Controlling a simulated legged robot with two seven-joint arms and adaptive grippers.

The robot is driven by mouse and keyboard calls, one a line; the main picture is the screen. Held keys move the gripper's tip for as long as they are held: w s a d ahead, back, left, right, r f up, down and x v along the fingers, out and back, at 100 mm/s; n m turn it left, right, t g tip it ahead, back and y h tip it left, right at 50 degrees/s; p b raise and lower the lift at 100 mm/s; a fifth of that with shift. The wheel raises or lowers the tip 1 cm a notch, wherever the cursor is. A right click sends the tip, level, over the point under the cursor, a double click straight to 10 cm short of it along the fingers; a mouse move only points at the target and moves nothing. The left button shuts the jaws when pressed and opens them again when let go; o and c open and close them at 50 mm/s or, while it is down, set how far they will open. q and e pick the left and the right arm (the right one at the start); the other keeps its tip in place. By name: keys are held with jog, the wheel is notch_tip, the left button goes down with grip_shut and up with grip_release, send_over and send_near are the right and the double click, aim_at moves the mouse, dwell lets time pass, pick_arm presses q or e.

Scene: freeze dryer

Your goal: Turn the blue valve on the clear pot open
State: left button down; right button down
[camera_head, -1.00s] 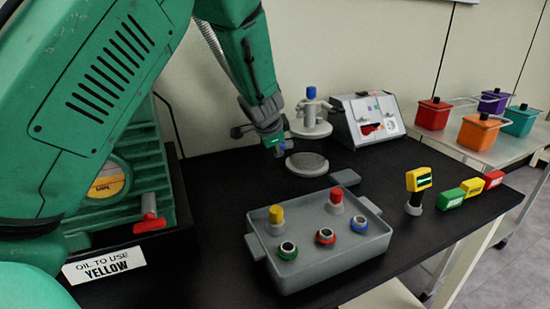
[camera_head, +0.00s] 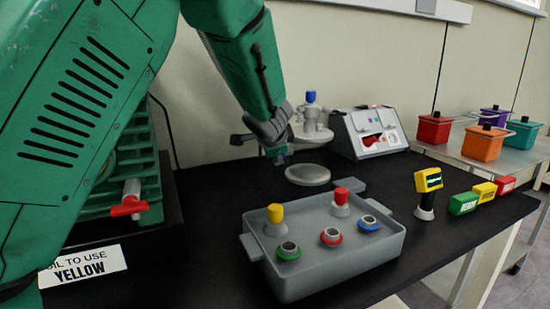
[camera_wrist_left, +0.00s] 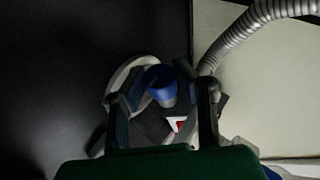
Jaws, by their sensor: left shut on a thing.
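My left gripper (camera_head: 277,157) hangs over the black bench beside the round grey disc. In the left wrist view its two dark fingers (camera_wrist_left: 163,100) are shut on a blue valve (camera_wrist_left: 160,80). A pale round rim (camera_wrist_left: 122,78) shows behind the left finger. I cannot make out the clear pot's body in either view; my gripper and arm hide much of that spot. My right gripper is out of view.
A grey tray (camera_head: 330,272) with coloured knobs stands in front. The round disc (camera_head: 307,174) and white instrument (camera_head: 367,132) lie to the gripper's right. A ribbed hose (camera_wrist_left: 237,35) passes close to the gripper.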

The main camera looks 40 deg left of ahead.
pick_arm(q)
jog(key=shift+w+d+r, duration=0.15)
jog(key=shift+r, duration=0.1)
jog(key=c, duration=1.3)
grip_release()
jog(key=shift+c, duration=0.2)
jog(key=shift+o, duration=0.4)
jog(key=shift+d, duration=0.15)
jog(key=v, duration=1.2)
